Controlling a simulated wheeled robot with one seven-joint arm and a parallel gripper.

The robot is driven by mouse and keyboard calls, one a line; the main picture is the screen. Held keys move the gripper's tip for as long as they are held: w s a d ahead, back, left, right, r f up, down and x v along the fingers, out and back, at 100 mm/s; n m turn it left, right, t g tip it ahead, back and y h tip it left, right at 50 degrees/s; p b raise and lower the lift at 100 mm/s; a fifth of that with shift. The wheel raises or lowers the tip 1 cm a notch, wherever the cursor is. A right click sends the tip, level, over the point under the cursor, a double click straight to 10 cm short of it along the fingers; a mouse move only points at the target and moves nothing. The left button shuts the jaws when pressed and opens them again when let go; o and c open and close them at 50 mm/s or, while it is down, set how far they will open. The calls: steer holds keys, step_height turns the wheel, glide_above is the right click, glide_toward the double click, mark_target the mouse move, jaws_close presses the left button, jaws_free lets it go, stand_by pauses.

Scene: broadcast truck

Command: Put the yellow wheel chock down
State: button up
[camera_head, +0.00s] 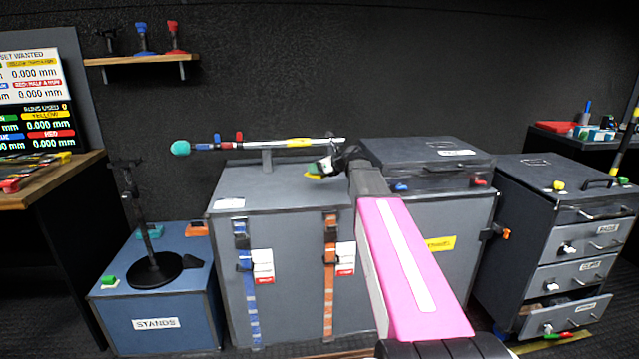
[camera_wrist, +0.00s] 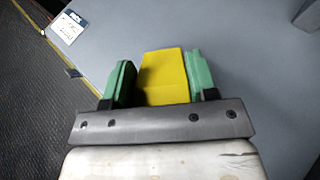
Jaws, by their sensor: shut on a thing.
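The yellow wheel chock (camera_wrist: 163,78) is between the two green fingertips of my gripper (camera_wrist: 160,82) in the wrist view. My gripper is shut on it. In the head view the chock (camera_head: 313,176) shows only as a small yellow patch at my gripper (camera_head: 322,167), over the top of the large grey case (camera_head: 262,185). The case's grey top also fills most of the wrist view. I cannot tell whether the chock touches that top.
A long pole with a teal tip (camera_head: 180,148) lies across a support on the case, just behind my gripper. A grey lidded box (camera_head: 425,158) stands right of my arm. A blue stands box (camera_head: 155,300) is at left.

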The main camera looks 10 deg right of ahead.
steer(key=w+d+f, duration=0.1)
steer(key=w+d, duration=0.1)
steer(key=w+d+f, duration=0.2)
steer(key=shift+w+f, duration=0.25)
steer(key=shift+f, duration=0.05)
steer(key=shift+w+d+f, duration=0.15)
steer(key=shift+d+f, duration=0.15)
steer(key=shift+f, duration=1.9)
steer(key=shift+f, duration=0.15)
steer(key=o, duration=1)
steer(key=shift+c, duration=0.2)
steer(key=shift+r, duration=0.2)
steer(key=v, duration=1.2)
steer(key=shift+f, duration=0.15)
